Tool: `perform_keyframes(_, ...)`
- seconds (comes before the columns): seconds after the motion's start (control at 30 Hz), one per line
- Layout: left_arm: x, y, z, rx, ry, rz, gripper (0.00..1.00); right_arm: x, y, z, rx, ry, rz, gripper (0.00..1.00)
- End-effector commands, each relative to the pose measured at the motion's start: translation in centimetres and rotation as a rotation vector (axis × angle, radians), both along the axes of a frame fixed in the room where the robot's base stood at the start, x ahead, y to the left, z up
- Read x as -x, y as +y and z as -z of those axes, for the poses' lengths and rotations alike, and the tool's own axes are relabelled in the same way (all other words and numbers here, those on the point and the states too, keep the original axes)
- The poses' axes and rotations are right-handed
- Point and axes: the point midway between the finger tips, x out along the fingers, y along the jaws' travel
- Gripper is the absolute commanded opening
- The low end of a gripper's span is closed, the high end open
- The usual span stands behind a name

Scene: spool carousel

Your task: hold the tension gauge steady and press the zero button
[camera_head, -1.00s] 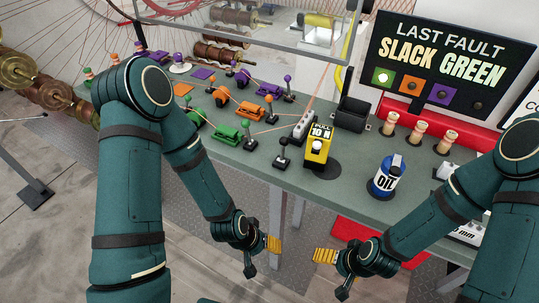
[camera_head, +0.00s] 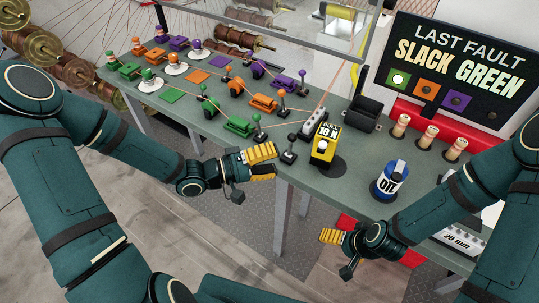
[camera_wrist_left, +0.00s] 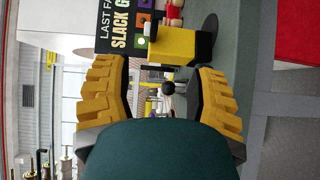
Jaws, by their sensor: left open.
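The tension gauge (camera_head: 324,146) is a yellow box with a "PULL 10 N" face and a pale button on its front. It stands upright on a dark round base on the green table. My left gripper (camera_head: 262,162) is open and empty at the table's front edge, to the left of the gauge and apart from it. In the left wrist view the yellow gauge body (camera_wrist_left: 178,48) shows beyond the open fingers (camera_wrist_left: 160,98), with a black knob between them. My right gripper (camera_head: 338,240) is below the table's front edge; its finger gap is unclear.
A black-knobbed lever (camera_head: 289,148) stands between my left gripper and the gauge. A blue and white oil can (camera_head: 389,181) stands right of the gauge. A black bin (camera_head: 364,112) is behind it. Colored levers and blocks fill the table's left part.

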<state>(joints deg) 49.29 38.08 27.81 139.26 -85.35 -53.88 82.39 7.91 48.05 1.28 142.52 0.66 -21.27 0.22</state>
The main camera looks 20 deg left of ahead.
Motion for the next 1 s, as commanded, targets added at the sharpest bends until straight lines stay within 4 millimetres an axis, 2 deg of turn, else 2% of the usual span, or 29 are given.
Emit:
perform_keyframes(0.1, 0.4, 0.2, -1.0, 0.035, -0.004, 0.025, 0.57, 0.0, 0.0, -0.2, 0.000, -0.001, 0.001, 0.92)
perform_keyframes(0.27, 0.2, -0.5, -1.1, 0.044, -0.005, 0.036, 0.57, 0.0, 0.0, -0.1, 0.000, -0.001, 0.001, 0.92)
perform_keyframes(0.8, -4.4, -8.5, -1.1, 0.043, -0.004, 0.037, 0.57, 0.0, 0.0, 0.7, 0.002, 0.000, 0.002, 0.92)
perform_keyframes(1.0, -5.8, -10.7, -1.1, 0.041, -0.003, 0.035, 0.57, 0.0, 0.0, 0.8, 0.002, 0.000, 0.002, 0.92)
